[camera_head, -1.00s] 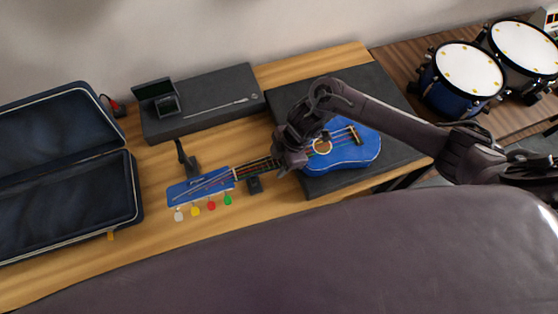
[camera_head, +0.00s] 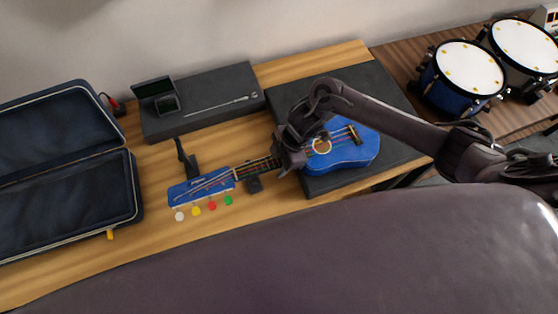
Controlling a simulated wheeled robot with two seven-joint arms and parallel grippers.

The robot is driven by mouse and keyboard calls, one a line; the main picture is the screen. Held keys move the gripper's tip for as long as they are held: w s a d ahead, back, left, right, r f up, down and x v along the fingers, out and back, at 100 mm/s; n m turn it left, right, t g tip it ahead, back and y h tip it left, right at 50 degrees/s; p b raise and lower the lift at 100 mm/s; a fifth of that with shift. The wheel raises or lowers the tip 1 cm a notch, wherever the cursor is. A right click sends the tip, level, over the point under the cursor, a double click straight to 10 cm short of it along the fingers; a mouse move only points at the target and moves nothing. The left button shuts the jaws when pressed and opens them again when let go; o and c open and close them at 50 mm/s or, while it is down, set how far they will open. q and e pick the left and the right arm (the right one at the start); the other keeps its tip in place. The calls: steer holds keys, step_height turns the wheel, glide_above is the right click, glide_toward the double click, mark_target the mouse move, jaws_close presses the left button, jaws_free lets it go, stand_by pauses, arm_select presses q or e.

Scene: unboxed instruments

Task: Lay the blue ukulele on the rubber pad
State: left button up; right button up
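The blue ukulele (camera_head: 352,154) lies face up with its body over the dark rubber pad (camera_head: 325,184). Its neck points left past the pad's edge, and its blue headstock (camera_head: 203,187) with coloured tuning pegs is over the wooden table. My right gripper (camera_head: 286,158) is at the place where the neck meets the body. The wrist hides the fingertips, so I cannot see whether they are closed on the neck. My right arm also covers part of the upper body and of the pad. My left gripper is not in view.
An open dark instrument case (camera_head: 70,202) fills the left of the table (camera_head: 150,245). A black flat box (camera_head: 215,92) with a small open case (camera_head: 160,100) stands at the back. A small black stand (camera_head: 187,160) is near the headstock. Drums (camera_head: 462,75) stand at right.

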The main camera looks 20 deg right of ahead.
steer(key=o, duration=0.4)
steer(key=shift+o, duration=0.2)
steer(key=v, duration=0.8)
steer(key=shift+b, duration=0.35)
steer(key=shift+f, duration=0.1)
